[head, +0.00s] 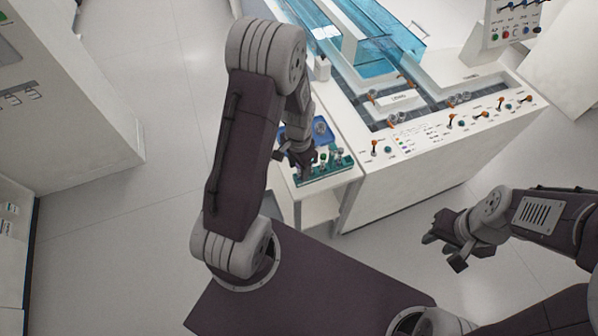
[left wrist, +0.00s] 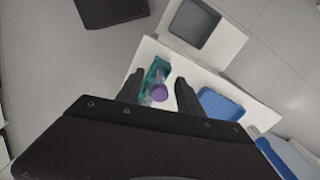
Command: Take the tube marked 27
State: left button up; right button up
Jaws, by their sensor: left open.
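A green rack (head: 338,172) with several small tubes stands on the low white side table. My left gripper (head: 297,165) is over the left part of the rack. In the left wrist view, the open left gripper (left wrist: 162,92) has a finger on either side of a purple-capped tube (left wrist: 160,92); I cannot tell whether they touch it. The green rack (left wrist: 158,68) shows partly behind it, and the fingers and wrist hide the rest. No number is readable on any tube. My right gripper (head: 446,248) is open and empty over the floor at the right.
A blue tray (head: 293,133) lies on the side table behind the rack; it also shows in the left wrist view (left wrist: 220,104). A large white machine (head: 420,165) with levers, buttons and blue clear-walled channels stands directly right of the table. Open floor lies to the left.

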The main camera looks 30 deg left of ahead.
pick_arm(q)
jog(key=shift+s+f, duration=0.1)
jog(key=shift+f, duration=0.85)
grip_shut()
notch_tip(320, 180, up, 10)
jog(key=shift+r+p, duration=0.1)
jog(key=shift+p, duration=0.3)
